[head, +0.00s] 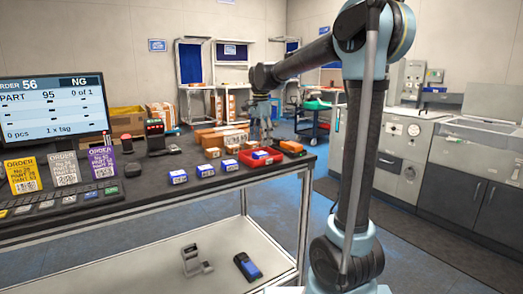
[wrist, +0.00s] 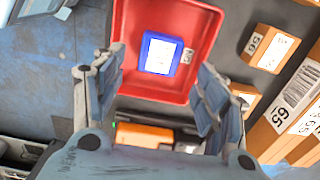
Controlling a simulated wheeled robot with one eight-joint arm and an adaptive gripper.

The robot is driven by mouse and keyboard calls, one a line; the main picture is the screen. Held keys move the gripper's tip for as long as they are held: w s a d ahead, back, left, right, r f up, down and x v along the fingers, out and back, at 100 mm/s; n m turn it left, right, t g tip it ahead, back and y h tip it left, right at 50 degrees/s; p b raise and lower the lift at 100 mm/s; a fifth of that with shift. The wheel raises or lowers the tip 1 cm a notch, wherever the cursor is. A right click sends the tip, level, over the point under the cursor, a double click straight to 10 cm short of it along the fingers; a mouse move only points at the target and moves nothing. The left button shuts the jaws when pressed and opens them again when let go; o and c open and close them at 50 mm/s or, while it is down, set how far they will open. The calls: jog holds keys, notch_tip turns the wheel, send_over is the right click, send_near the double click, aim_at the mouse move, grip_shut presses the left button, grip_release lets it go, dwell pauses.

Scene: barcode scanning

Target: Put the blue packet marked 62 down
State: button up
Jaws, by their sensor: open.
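A blue packet (wrist: 160,53) with a white label lies inside a red tray (wrist: 125,75) in the wrist view; its number is too small to read. In the head view the blue packet (head: 260,155) shows in the same red tray (head: 262,164) near the table's right end. My gripper (wrist: 161,62) is open, its two fingers spread apart on either side of the packet with gaps between. In the head view my gripper (head: 261,128) points down over the tray area. Nothing is held between the fingers.
Several other blue packets (head: 178,177) lie left of the tray. Orange boxes (wrist: 270,48) flank the tray in the wrist view.

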aim_at(261, 153)
notch_tip(261, 153, up, 6)
jog(key=s+d+f+n+t, duration=0.1)
jog(key=s+d+f+n, duration=0.2)
jog(key=s+d+f, duration=0.35)
jog(key=s+d+f+n, duration=0.2)
jog(key=s+d+f, duration=0.1)
jog(key=s+d, duration=0.55)
jog(key=s+d+f+n, duration=0.3)
jog(key=s+f, duration=0.5)
jog(key=f, duration=0.1)
jog(key=s+d+f+n+t, duration=0.1)
jog(key=s+d+f+n, duration=0.2)
jog(key=s+f, duration=0.5)
jog(key=shift+s+d+f, duration=0.4)
jog(key=shift+f, duration=0.25)
